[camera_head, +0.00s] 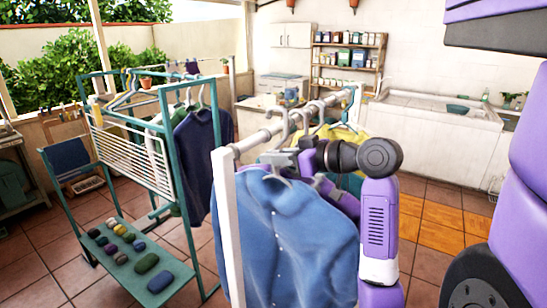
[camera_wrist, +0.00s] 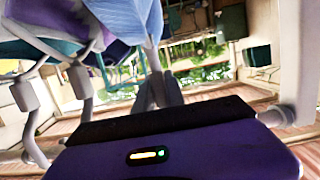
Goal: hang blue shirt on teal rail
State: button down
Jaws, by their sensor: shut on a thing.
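The blue shirt (camera_head: 287,240) hangs on a hanger at the near end of the white-posted rack, and its cloth also shows at the top of the wrist view (camera_wrist: 130,16). My gripper (camera_head: 292,158) is shut on the shirt's hanger at the neck, just below the rack's metal rail; its grey fingers show in the wrist view (camera_wrist: 157,92). I cannot tell whether the hook still rests on the metal rail. The teal rail (camera_head: 197,82) is on the teal rack at the left, with dark blue and pale garments hanging from it.
The white-posted rack's metal rail (camera_head: 262,135) carries other hangers, with purple and yellow garments behind the shirt. The teal rack's lower shelf (camera_head: 188,273) holds several small rolled items. A counter with a sink (camera_head: 440,118) stands at the back right. Tiled floor is open between the racks and counter.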

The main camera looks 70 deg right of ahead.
jog(key=v, duration=0.3)
jog(key=f+p+v, duration=0.1)
jog(key=v, duration=0.6)
jog(key=shift+s+f+p, duration=0.15)
jog(key=shift+f+p, duration=0.15)
jog(key=shift+p, duration=0.05)
